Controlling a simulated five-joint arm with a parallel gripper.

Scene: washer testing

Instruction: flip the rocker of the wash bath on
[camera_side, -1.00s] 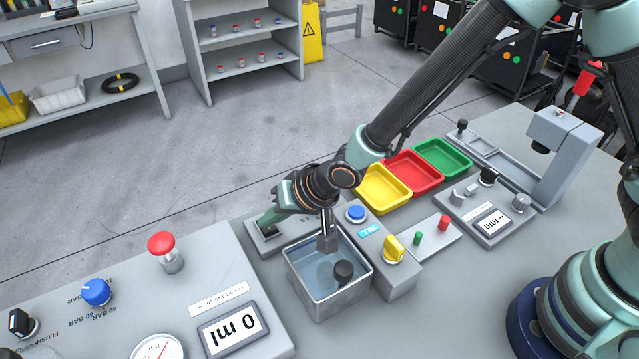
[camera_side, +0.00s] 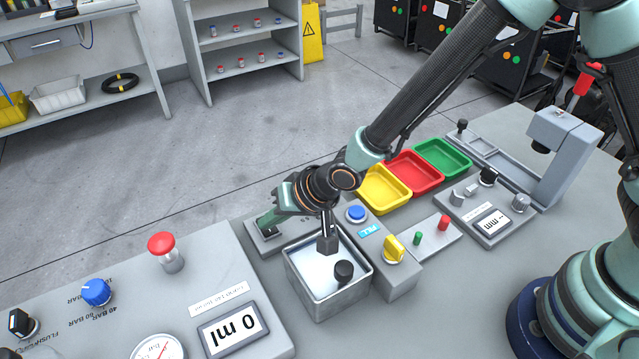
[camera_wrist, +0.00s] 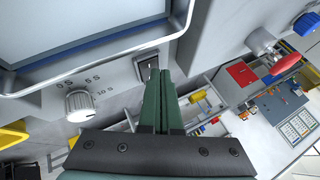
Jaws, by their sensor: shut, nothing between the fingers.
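The wash bath (camera_side: 310,298) is an open square metal tank with a pale, whitish liquid surface and a black knob-like part inside. Its rim also shows at the upper left of the wrist view (camera_wrist: 75,73). The rocker (camera_wrist: 146,66) is a small dark switch on the grey panel beside the bath, partly covered by my fingers. My gripper (camera_side: 266,224) is shut and empty, with its green fingers pointing down at the rocker. In the wrist view, the fingertips (camera_wrist: 157,82) overlap the rocker; I cannot tell how firmly they touch.
A white dial (camera_wrist: 80,105) with seconds marks sits on the same panel. A box with a blue button (camera_side: 356,213) and yellow knob (camera_side: 394,247) stands right of the bath. A panel with a red mushroom button (camera_side: 161,243) lies to the left.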

